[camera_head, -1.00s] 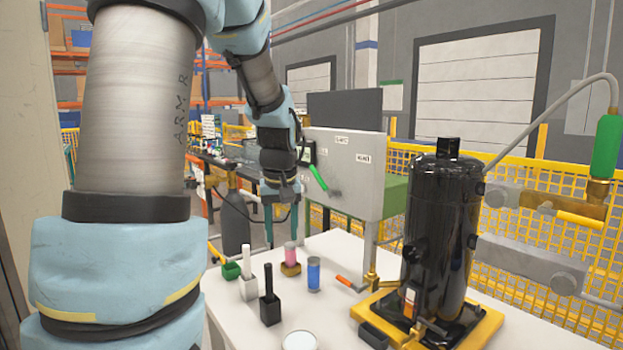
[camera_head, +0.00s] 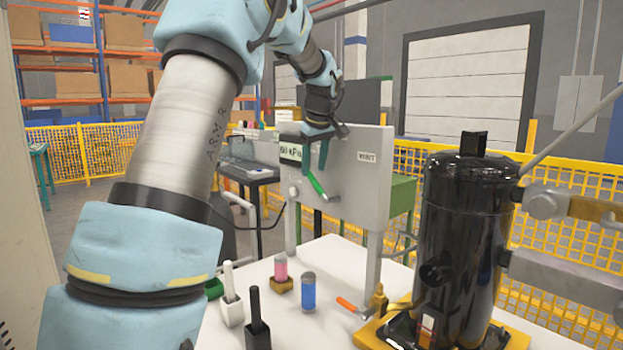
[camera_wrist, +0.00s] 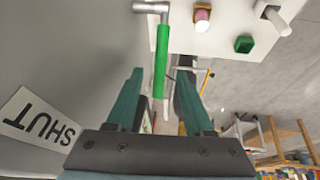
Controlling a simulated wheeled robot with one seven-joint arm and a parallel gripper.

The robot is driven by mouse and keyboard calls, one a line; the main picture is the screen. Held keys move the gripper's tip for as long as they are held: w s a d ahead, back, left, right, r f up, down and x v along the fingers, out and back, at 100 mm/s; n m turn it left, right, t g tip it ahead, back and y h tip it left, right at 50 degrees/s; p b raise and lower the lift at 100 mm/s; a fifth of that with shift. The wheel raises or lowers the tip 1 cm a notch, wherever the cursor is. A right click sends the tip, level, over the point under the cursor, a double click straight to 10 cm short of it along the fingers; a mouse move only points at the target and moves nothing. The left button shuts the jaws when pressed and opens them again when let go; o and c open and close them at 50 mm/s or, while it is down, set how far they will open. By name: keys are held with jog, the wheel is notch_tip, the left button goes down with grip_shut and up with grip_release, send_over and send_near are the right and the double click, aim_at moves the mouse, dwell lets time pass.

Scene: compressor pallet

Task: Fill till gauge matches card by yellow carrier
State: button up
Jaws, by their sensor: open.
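A grey panel (camera_head: 345,185) stands above the white table and carries a valve lever with a green handle (camera_head: 317,184), tilted up to the left from its pivot. A "SHUT" label (camera_head: 367,157) is on the panel's right; the label also shows in the wrist view (camera_wrist: 38,131). My gripper (camera_head: 315,160) is open at the upper end of the green handle. In the wrist view the handle (camera_wrist: 162,62) reaches between my open fingers (camera_wrist: 158,80); contact cannot be told. A small yellow holder (camera_head: 281,285) bears a pink vial (camera_head: 280,267).
A blue vial (camera_head: 308,291), a white-handled block (camera_head: 231,312), a black-handled block (camera_head: 257,335) and an orange-handled valve (camera_head: 349,306) are on the white table (camera_head: 335,255). A black compressor (camera_head: 462,240) stands at the right on a yellow base (camera_head: 510,338). Yellow fencing lies behind.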

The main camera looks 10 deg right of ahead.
aim_at(312, 176)
jog(key=shift+p+x, duration=0.35)
jog(key=shift+x, duration=2.25)
grip_shut()
